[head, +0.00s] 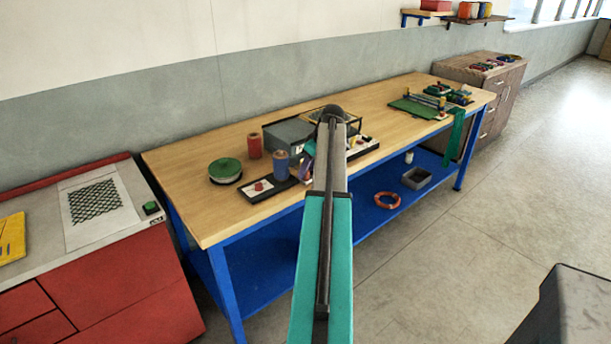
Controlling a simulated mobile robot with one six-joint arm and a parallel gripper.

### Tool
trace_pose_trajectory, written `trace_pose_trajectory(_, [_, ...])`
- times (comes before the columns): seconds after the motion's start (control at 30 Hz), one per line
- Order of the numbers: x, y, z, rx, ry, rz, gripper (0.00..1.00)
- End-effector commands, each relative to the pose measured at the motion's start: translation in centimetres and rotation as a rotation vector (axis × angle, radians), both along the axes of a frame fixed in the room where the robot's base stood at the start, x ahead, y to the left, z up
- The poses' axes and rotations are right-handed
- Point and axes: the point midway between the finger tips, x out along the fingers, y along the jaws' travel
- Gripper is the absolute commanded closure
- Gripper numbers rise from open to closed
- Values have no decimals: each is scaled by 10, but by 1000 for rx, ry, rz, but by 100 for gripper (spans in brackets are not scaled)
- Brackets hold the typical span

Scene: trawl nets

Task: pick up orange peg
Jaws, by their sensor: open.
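I cannot make out a clear orange peg in the head view. An orange-red upright cylinder (255,146) stands on the wooden workbench, and a blue cylinder (281,164) stands in front of it. A dark board with a small red piece (259,186) lies near the bench's front edge. My teal and grey arm reaches up the middle of the picture over the bench and hides part of its top. My gripper itself does not show.
The wooden workbench (202,200) also carries a round green-topped tin (225,170), a grey box (288,137) and a green mat (413,108). An orange ring (387,200) and a grey tray (417,179) lie on the blue lower shelf. A red cabinet (125,290) stands left.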

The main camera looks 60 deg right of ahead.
Motion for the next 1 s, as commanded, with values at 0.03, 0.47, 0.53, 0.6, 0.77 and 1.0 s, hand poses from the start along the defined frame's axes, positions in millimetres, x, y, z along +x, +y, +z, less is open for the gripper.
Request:
trace_pose_trajectory(0.03, [1, 0, -1, 0, 0, 0, 58])
trace_pose_trajectory(0.47, [0, 0, -2, 0, 0, -1, 58])
trace_pose_trajectory(0.53, [0, 0, -2, 0, 0, -1, 58])
trace_pose_trajectory(0.6, [0, 0, -2, 0, 0, -1, 60])
trace_pose_trajectory(0.77, [0, -1, -2, 0, 0, -1, 86])
trace_pose_trajectory(1.0, [0, -1, -2, -1, 0, -1, 100])
